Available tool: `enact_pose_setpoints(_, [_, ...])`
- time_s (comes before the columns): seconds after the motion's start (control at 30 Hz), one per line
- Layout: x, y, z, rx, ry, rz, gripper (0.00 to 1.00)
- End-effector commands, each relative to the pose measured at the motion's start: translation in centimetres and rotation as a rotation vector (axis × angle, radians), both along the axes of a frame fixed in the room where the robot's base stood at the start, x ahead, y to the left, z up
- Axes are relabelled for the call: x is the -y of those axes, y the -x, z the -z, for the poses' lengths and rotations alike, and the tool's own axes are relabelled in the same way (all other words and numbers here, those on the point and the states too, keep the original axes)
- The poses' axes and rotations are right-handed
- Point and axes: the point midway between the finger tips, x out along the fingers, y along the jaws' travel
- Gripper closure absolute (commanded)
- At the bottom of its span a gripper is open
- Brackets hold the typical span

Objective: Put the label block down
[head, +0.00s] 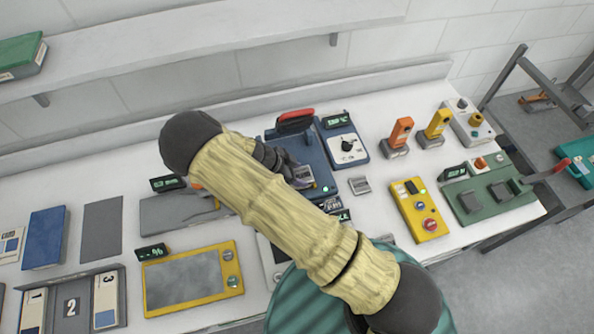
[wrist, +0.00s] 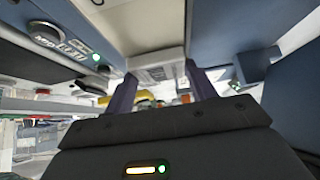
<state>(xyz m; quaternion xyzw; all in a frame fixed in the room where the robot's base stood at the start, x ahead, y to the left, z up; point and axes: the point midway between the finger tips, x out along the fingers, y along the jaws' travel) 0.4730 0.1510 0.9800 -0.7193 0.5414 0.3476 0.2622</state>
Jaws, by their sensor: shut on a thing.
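In the head view my gripper (head: 290,168) is over the blue machine (head: 324,187), partly hidden by my yellow-sleeved arm. It appears shut on the label block (head: 304,176), a small grey block with a dark printed face, close to the machine's top. Whether the block touches the machine I cannot tell. In the wrist view the two dark fingers of my gripper (wrist: 160,85) stand on either side of the pale label block (wrist: 160,73).
A similar small grey block (head: 360,186) lies on the white table to the right. A dial box (head: 346,148) stands behind it. A yellow control box (head: 420,211) and a green machine (head: 491,197) stand farther right.

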Motion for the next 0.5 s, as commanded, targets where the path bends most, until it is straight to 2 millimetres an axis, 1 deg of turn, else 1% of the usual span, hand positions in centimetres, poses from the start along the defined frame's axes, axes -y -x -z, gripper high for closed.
enact_pose_setpoints(0.17, [0.00,0.00,0.26,0.000,0.000,0.000,0.68])
enact_pose_setpoints(0.2, [0.00,0.00,0.27,0.000,0.000,0.000,0.42])
enact_pose_setpoints(0.27, [-0.01,0.00,0.17,0.000,0.000,0.000,0.31])
enact_pose_setpoints(0.3, [0.00,0.01,0.16,0.000,0.000,0.000,0.23])
enact_pose_setpoints(0.5, [-0.01,0.01,0.15,0.000,0.000,0.000,0.22])
